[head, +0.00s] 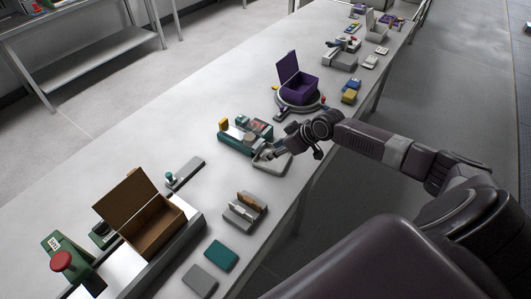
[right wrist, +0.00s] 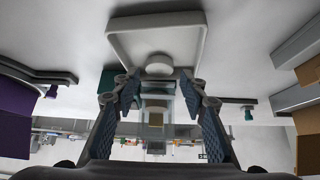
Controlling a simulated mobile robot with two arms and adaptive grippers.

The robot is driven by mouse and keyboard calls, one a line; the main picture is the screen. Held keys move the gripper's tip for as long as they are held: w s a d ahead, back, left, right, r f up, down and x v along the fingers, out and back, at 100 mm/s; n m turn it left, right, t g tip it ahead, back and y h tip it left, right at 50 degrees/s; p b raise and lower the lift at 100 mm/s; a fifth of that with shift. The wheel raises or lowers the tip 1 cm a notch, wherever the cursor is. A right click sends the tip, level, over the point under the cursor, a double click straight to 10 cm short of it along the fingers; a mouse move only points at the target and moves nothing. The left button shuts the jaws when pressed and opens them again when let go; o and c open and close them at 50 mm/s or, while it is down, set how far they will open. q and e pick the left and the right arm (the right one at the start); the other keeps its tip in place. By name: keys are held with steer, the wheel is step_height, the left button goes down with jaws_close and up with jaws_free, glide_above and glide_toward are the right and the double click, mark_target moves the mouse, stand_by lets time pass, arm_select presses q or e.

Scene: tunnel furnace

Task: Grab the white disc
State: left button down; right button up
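The white disc (right wrist: 158,61) shows in the right wrist view, lying near one edge inside a shallow grey tray (right wrist: 203,43). The tray also shows in the head view (head: 275,167), near the table's front edge. My right gripper (right wrist: 160,78) is open, with a blue-padded finger on each side and nothing held. Its fingertips point at the disc, which lies just ahead of the gap; I cannot tell whether they touch it. In the head view my right gripper (head: 267,154) is over the tray and hides the disc. My left gripper is not in view.
A green fixture (head: 236,142) stands right behind the tray. A purple open box (head: 300,90) on a round stand is farther along the table. A grey holder (head: 244,212), a brown open box (head: 155,230) and flat teal (head: 221,255) and grey pads are on the near side.

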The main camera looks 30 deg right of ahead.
steer(key=x, duration=0.3)
steer(key=shift+w+f+p, duration=0.2)
steer(key=shift+w+p, duration=0.15)
steer(key=shift+c, duration=1.1)
steer(key=c, duration=0.7)
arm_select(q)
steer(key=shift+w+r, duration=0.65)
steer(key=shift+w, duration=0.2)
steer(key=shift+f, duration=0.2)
